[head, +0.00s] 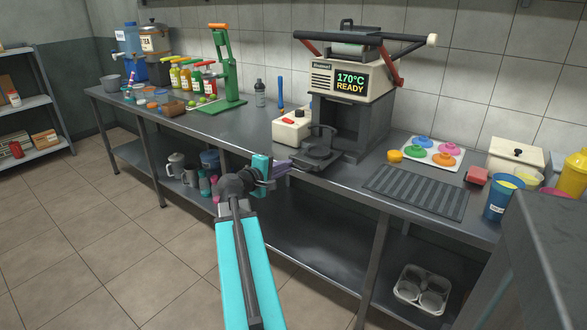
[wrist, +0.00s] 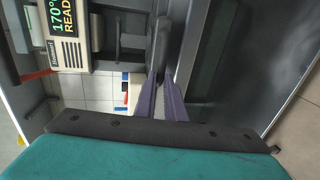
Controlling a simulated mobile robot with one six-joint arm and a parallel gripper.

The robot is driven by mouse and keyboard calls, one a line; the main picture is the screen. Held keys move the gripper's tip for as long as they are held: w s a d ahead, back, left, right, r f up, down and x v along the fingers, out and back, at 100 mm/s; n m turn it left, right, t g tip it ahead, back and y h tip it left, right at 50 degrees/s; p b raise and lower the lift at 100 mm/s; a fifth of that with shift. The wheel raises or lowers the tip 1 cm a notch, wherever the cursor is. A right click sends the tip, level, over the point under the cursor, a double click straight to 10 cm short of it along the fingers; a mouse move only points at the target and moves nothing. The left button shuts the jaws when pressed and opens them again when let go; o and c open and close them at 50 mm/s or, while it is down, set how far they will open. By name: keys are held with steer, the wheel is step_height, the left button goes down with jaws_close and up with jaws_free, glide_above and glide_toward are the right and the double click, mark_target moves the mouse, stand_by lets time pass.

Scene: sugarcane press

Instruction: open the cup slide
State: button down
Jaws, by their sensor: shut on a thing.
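The machine (head: 345,82) has a beige body and a screen reading 170°C READY; its lower housing is dark and open at the front. The dark cup slide (head: 318,156) sits low at its front and sticks out toward the counter's front edge. My gripper (head: 290,165) with purple fingers is at the near end of the slide. In the wrist view, my gripper (wrist: 161,82) is shut on a dark rounded part, the cup slide's handle (wrist: 160,48). The exact contact is partly hidden by the fingers.
A white box with a red mark (head: 291,128) stands left of the slide. A ridged dark mat (head: 418,190) and a tray with coloured lids (head: 432,153) lie to the right. The counter's front edge is just under my gripper, with open floor in front.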

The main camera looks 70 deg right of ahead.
steer(key=shift+d, duration=0.35)
steer(key=c, duration=1.9)
jaws_free()
steer(key=shift+s, duration=0.15)
steer(key=shift+o, duration=0.4)
steer(key=shift+s+d, duration=0.1)
steer(key=shift+s, duration=0.05)
steer(key=b+v, duration=0.5)
steer(key=v, duration=0.3)
steer(key=shift+a, duration=0.4)
steer(key=shift+a+b, duration=0.2)
steer(key=shift+b, duration=0.4)
